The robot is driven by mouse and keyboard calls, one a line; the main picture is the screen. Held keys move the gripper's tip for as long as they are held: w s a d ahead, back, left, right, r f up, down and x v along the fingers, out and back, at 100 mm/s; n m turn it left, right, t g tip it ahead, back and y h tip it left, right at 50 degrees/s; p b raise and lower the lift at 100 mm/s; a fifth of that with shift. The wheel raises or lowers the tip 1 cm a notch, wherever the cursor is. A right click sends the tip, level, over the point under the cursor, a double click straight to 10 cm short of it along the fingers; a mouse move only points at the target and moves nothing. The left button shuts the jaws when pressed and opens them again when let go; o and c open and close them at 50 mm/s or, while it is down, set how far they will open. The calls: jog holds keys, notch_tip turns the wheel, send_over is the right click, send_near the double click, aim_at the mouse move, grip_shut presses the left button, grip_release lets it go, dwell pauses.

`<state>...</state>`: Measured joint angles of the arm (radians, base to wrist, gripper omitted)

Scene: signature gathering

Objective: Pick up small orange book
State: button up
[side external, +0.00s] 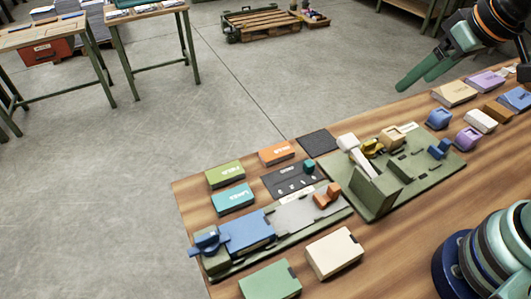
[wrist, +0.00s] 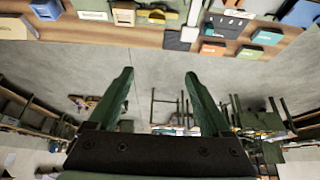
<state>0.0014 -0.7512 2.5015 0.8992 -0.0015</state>
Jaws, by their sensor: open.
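The small orange book (side external: 276,153) lies flat near the far edge of the wooden table, beside a green book (side external: 225,173) and a dark square pad (side external: 319,142). In the wrist view the orange book (wrist: 212,48) shows near the top, right of centre, beyond the fingertips. My gripper (side external: 416,83) is at the upper right in the side view, raised and well apart from the book. In the wrist view its two green fingers (wrist: 158,73) are spread wide with nothing between them.
A teal book (side external: 233,198) and a dark tray (side external: 288,182) lie near the orange book. A green board with upright parts (side external: 440,163) stands to its right. Several small boxes fill the table's right end. Open floor (side external: 230,90) lies beyond the table's far edge.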

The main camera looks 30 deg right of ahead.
jog(key=shift+o, duration=0.7)
jog(key=n+g, duration=0.6)
jog(key=n, duration=1.2)
send_over(277, 151)
notch_tip(277, 151, down, 12)
jog(key=f, duration=0.1)
notch_tip(277, 151, down, 12)
jog(key=shift+r, duration=0.1)
grip_shut()
jog(key=shift+r, duration=0.1)
